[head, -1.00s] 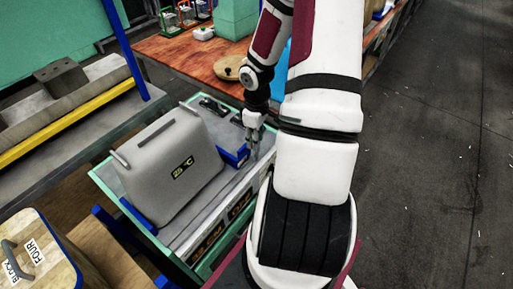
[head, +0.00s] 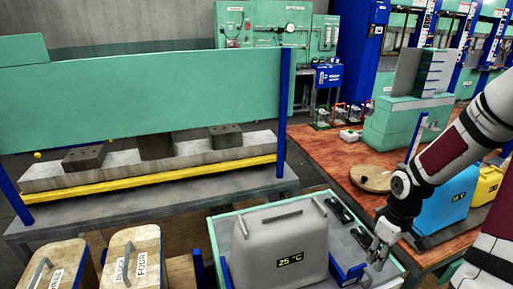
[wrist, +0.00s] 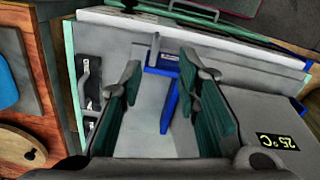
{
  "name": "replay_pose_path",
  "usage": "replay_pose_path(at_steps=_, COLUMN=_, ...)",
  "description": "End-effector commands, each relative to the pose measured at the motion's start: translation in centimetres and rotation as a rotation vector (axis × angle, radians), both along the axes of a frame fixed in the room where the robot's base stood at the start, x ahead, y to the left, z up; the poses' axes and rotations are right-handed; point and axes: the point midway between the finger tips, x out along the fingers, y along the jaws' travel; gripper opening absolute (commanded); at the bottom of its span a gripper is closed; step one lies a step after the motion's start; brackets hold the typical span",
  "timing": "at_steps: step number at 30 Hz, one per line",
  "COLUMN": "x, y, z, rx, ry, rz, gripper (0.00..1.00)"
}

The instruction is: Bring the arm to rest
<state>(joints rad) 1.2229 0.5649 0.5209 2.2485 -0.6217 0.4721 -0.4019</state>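My arm comes in from the right of the head view, and its bent wrist points down. My gripper (head: 378,258) hangs over the right part of the green-edged tray (head: 212,232), right of the grey 25 °C box (head: 278,243) and close to a blue bracket (head: 345,275). In the wrist view my gripper (wrist: 168,88) has its two green-padded fingers wide apart with nothing between them. The blue bracket (wrist: 170,104) shows beyond the gap, and the grey box (wrist: 270,125) lies to the right. I cannot tell whether the fingertips touch the tray.
Wooden blocks with handles (head: 130,258) stand at the lower left. A green press beam (head: 150,100) with a blue post (head: 286,120) stands behind the tray. A red-brown table (head: 335,165) carries a round wooden lid (head: 371,178), a blue box (head: 445,205) and a yellow box (head: 486,185).

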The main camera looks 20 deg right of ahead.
Motion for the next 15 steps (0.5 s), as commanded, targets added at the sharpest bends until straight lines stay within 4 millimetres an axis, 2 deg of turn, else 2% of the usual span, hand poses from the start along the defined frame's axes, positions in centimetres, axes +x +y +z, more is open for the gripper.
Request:
replay_pose_path(at_steps=5, x=0.4, y=0.4, z=1.3, rx=-0.028, ry=0.009, rz=0.001, gripper=0.30)
replay_pose_path(at_steps=8, x=1.0, y=1.2, z=3.7, rx=-0.078, ry=0.017, rz=-0.005, gripper=0.30)
replay_pose_path(at_steps=11, x=1.7, y=2.8, z=7.1, rx=-0.141, ry=0.016, rz=-0.019, gripper=0.30)
replay_pose_path(at_steps=15, x=2.4, y=5.7, z=11.8, rx=-0.215, ry=-0.015, rz=-0.051, gripper=0.30)
